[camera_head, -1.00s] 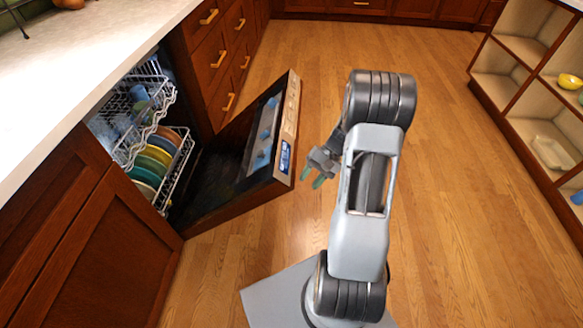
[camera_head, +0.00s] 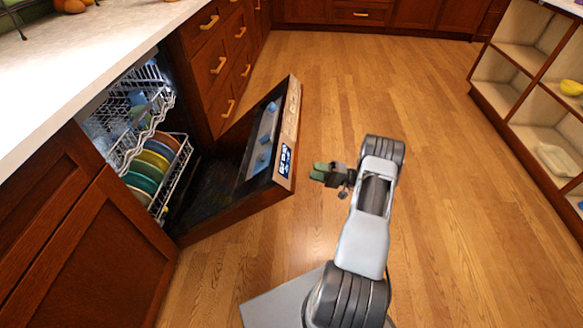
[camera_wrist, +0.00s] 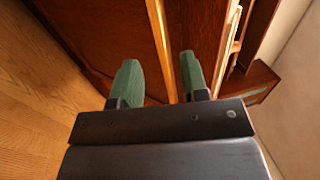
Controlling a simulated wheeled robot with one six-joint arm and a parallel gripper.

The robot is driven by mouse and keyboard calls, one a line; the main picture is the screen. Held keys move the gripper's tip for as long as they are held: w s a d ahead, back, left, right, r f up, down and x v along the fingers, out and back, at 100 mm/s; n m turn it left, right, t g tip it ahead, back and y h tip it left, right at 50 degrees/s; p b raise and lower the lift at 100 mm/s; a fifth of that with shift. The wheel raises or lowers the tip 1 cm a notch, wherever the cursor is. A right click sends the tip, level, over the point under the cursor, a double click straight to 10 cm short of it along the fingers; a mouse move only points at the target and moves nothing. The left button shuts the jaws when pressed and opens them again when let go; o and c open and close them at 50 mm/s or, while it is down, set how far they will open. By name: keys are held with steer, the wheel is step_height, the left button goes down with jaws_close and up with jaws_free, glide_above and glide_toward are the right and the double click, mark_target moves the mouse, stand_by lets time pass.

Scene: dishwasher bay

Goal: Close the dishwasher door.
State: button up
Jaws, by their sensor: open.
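The dishwasher door (camera_head: 245,160) is partly open, tilted out from the bay at the left in the head view. Its inner side and the control strip along its top edge (camera_head: 288,130) face up and toward me. My gripper (camera_head: 318,172) is open and empty, just right of the door's outer top corner, with a small gap seeming to remain. In the wrist view, the two green fingertips (camera_wrist: 161,80) point toward dark red wood panels and a light vertical strip (camera_wrist: 161,45). I cannot tell there which surface is the door.
The dishwasher racks (camera_head: 160,170) hold several colored plates and sit inside the bay. Drawers (camera_head: 220,65) with brass handles stand behind the door. An open shelf unit (camera_head: 540,90) is at the right. The wooden floor between is clear.

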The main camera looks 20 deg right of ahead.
steer(key=x, duration=0.9)
steer(key=shift+a+r+b, duration=0.1)
steer(key=shift+a+b, duration=0.2)
steer(key=shift+b, duration=0.1)
jaws_close()
